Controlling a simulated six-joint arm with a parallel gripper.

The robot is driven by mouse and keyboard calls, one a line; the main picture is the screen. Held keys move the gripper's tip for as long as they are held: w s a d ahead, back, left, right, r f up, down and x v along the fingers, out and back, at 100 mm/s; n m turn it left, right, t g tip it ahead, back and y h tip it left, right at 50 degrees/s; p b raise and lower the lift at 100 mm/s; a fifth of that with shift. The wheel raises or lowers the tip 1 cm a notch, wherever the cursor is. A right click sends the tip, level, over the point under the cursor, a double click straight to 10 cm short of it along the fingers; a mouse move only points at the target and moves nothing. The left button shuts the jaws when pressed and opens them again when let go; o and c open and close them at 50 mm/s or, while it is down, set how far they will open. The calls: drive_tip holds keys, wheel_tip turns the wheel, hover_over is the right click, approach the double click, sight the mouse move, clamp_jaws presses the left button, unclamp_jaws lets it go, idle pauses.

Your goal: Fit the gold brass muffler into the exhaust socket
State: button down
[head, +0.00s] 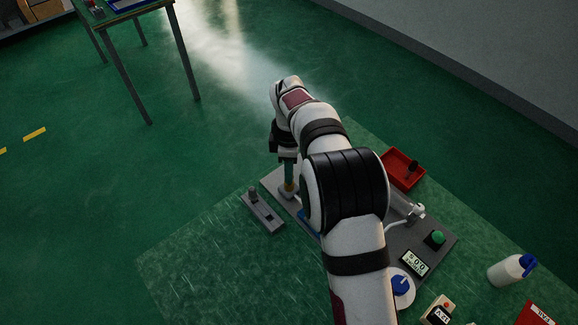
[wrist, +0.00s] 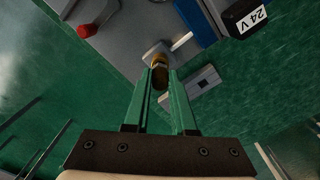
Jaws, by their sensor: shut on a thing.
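The gold brass muffler (wrist: 159,74) is between the green fingers of my gripper (wrist: 161,84) in the wrist view, with its end showing past the fingertips. The gripper is shut on it. Just beyond it is a pale grey fitting (wrist: 154,50) with a white tube, which looks like the exhaust socket. The muffler's far end overlaps this fitting in the picture; I cannot tell whether it is inserted or only in front. In the head view my gripper (head: 288,176) points down over the left end of the grey base plate, with a bit of brass (head: 288,187) at its tips.
A grey slotted block (head: 262,211) with a post stands just left of the plate. A red tray (head: 396,181) holding a dark item lies behind it. A green button (head: 436,238), a display (head: 415,262) and a white bottle (head: 506,271) are at right. My arm hides the plate's middle.

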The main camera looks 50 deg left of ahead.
drive_tip(key=shift+f, duration=0.15)
drive_tip(key=c, duration=0.7)
unclamp_jaws()
drive_tip(key=shift+o, duration=0.2)
wheel_tip(320, 180, up, 16)
drive_tip(key=shift+f, duration=0.1)
